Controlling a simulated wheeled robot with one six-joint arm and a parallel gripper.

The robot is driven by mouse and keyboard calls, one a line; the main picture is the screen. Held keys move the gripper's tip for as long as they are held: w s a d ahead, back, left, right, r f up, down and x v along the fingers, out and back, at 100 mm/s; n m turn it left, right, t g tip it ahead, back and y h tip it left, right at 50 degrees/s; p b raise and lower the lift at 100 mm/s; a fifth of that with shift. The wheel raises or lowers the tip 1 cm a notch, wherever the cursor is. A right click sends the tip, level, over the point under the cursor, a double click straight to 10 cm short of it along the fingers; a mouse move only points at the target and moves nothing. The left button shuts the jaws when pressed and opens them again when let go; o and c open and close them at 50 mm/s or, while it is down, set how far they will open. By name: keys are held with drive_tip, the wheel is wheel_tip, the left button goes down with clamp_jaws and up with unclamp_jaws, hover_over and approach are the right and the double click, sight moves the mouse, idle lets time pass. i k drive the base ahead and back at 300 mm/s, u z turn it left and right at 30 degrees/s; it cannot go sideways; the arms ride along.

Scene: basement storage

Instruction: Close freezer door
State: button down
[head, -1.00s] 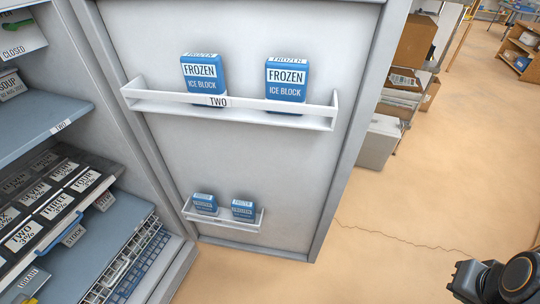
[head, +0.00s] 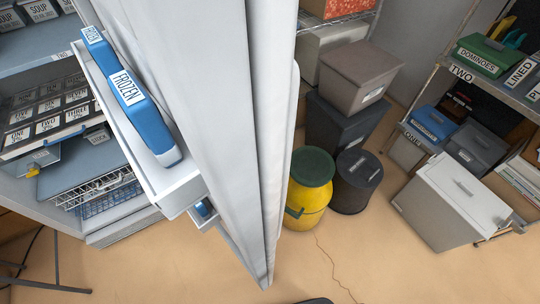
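The freezer door (head: 232,110) stands open in the middle of the head view and is seen almost edge-on. Its inner side faces left and carries a white door shelf (head: 182,188) with blue ice blocks (head: 140,110) marked FROZEN. A lower door shelf shows a bit of blue below it. The open freezer compartment (head: 55,68) is at the left, with labelled containers and a wire basket inside. My gripper is out of view. Only a small dark edge shows at the bottom of the frame, and I cannot tell what it is.
Right of the door stand a yellow barrel (head: 308,195), a dark round bin (head: 355,182) and stacked boxes (head: 357,75). Farther right are a grey-white chest (head: 455,200) and a loaded shelf rack (head: 480,75). Tan floor is clear at the front right. Thin dark legs stand at lower left.

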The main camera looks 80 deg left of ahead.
sight(224, 76)
drive_tip(key=i, duration=1.85)
drive_tip(key=u, duration=4.7)
drive_tip(key=i, duration=0.8)
drive_tip(key=u, duration=0.15)
